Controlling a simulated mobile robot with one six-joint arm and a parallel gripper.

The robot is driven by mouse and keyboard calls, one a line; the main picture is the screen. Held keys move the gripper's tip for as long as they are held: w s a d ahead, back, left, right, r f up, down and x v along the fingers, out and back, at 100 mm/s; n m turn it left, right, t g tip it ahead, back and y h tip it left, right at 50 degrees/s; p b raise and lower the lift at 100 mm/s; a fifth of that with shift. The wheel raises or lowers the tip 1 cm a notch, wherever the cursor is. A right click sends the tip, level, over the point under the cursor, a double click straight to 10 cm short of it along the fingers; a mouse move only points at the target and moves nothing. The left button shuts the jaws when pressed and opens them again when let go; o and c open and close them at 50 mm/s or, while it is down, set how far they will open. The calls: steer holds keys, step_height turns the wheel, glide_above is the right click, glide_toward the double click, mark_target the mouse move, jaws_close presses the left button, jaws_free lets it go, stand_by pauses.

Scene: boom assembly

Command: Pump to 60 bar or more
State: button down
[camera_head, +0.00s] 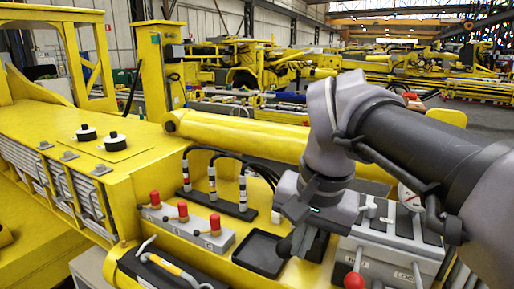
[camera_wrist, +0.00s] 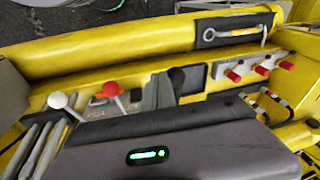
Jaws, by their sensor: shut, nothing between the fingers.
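My gripper (camera_head: 297,243) is shut and empty, pointing down over the yellow console between the black tray and the grey lever unit. In the wrist view its dark fingers (camera_wrist: 160,92) stand beside a red ball knob on a lever (camera_wrist: 111,90), apart from it. In the head view a red knob (camera_head: 354,281) shows at the bottom edge, in front of the grey lever unit (camera_head: 392,252). A white ball knob (camera_wrist: 57,100) shows left in the wrist view. A round white dial, perhaps the gauge (camera_head: 410,197), is partly hidden by my arm; its reading cannot be read.
A black tray (camera_head: 262,252) lies left of my gripper. Several red-capped valves (camera_head: 183,211) stand on a grey block, with black hoses (camera_head: 213,180) behind them. A yellow cylinder (camera_head: 240,132) lies behind.

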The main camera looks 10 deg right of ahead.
steer(key=w+d+r+m+h+p, duration=0.1)
steer(key=w+r+p, duration=0.25)
steer(key=r, duration=0.35)
steer(key=w+d+r+p, duration=0.1)
steer(key=w+r+p, duration=0.1)
steer(key=r+p, duration=0.3)
steer(key=shift+g, duration=0.5)
steer(key=f+b, duration=0.1)
steer(key=f, duration=0.2)
steer(key=w+f+b, duration=0.1)
steer(key=f, duration=0.2)
steer(key=f+b, duration=0.1)
steer(key=f, duration=0.2)
steer(key=shift+w+d, duration=0.15)
steer(key=shift+d, duration=0.1)
steer(key=shift+s+a+f, duration=0.1)
steer(key=shift+a+f, duration=0.15)
steer(key=shift+f, duration=0.35)
steer(key=shift+s+a+f, duration=0.1)
steer(key=shift+a+f, duration=0.1)
steer(key=shift+f, duration=0.35)
steer(key=shift+a+f, duration=0.25)
steer(key=shift+f, duration=0.35)
steer(key=shift+b, duration=0.3)
